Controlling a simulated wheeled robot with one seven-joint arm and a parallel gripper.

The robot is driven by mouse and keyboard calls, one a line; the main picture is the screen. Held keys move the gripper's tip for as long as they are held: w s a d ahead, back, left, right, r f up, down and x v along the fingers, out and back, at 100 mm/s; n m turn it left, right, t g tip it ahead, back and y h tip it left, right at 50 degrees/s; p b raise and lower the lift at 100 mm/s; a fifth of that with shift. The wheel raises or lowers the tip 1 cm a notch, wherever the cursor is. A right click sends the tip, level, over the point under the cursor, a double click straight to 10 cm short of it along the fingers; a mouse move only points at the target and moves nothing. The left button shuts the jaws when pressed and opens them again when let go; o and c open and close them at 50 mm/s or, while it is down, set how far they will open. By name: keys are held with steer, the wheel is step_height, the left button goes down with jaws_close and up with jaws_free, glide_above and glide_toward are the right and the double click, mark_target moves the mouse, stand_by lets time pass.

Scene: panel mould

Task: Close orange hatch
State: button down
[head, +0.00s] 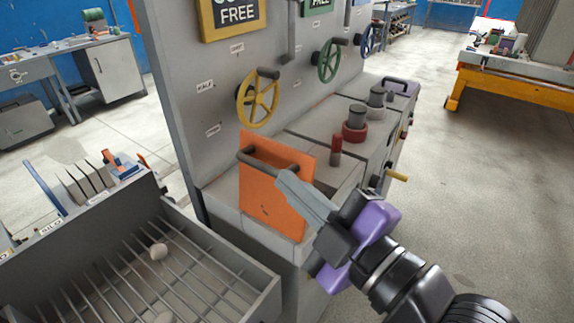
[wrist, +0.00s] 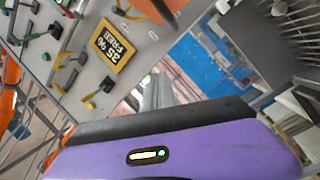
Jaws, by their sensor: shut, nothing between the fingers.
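The orange hatch (head: 265,205) stands raised, close to upright, at the near left end of the panel's ledge in the head view. A dark bar handle (head: 262,165) runs along its upper part. My gripper (head: 283,181) is shut and empty. Its grey fingers reach in from the right and overlap the hatch's right side in the picture; I cannot tell whether they touch it.
The grey panel (head: 215,155) carries a yellow wheel (head: 258,98) and a green wheel (head: 327,61). A red knob (head: 355,128) and a red-topped lever (head: 336,148) stand on the ledge. A barred grey bin (head: 225,250) is at lower left. Floor at right is clear.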

mark_target(294, 156)
steer(key=w+a+f+n+g, duration=0.2)
steer(key=w+a+f, duration=0.3)
steer(key=w, duration=0.4)
steer(key=shift+w+f+n+p, duration=0.3)
steer(key=shift+f+n, duration=0.1)
steer(key=shift+n, duration=0.3)
steer(key=shift+w+d, duration=0.1)
steer(key=shift+d, duration=0.05)
steer(key=shift+w+d+r+m, duration=0.15)
steer(key=shift+w+d+m, duration=0.15)
steer(key=shift+w, duration=0.1)
steer(key=w+d+m, duration=0.1)
steer(key=w+d, duration=0.1)
steer(key=w+d+m+g, duration=0.1)
steer(key=w+d+m, duration=0.1)
steer(key=w, duration=0.1)
steer(key=shift+b, duration=0.3)
steer(key=w+d+f+m+g+y+b, duration=0.1)
steer(key=w+d+f+m+g+b, duration=0.2)
steer(key=w+d+f+m+b, duration=0.5)
steer(key=w+d+f+m, duration=0.1)
steer(key=w+f, duration=0.3)
steer(key=f, duration=0.1)
steer(key=shift+d+m+y+b, duration=0.25)
steer(key=shift+m+y+b, duration=0.05)
steer(key=shift+y+b, duration=0.1)
